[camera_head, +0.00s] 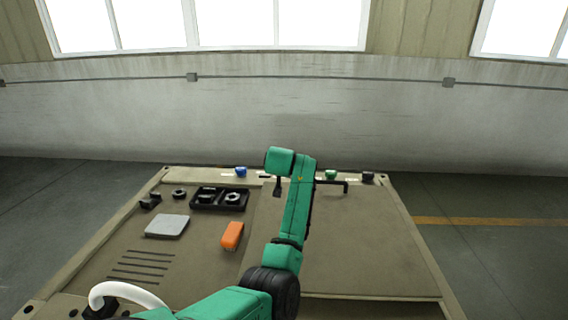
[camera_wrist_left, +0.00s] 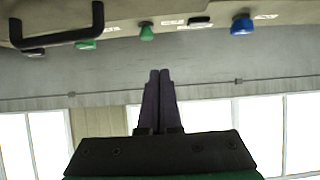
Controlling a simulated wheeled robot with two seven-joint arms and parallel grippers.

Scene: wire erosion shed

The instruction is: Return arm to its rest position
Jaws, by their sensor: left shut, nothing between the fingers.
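My left arm, green with a black joint, reaches up from the bottom of the head view over the middle of the bench. Its wrist is bent over at the far side, and my left gripper (camera_head: 278,191) points down from it, small and dark. In the left wrist view my left gripper (camera_wrist_left: 159,75) shows two dark fingers side by side, shut and empty. They touch nothing that I can see. The bench top lies at the upper edge of that view, apart from the fingers. My right gripper is in neither view.
The bench (camera_head: 120,232) carries a black tray (camera_head: 219,209), a grey plate (camera_head: 167,226), an orange block (camera_head: 232,235) and a white curved tube (camera_head: 128,290).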

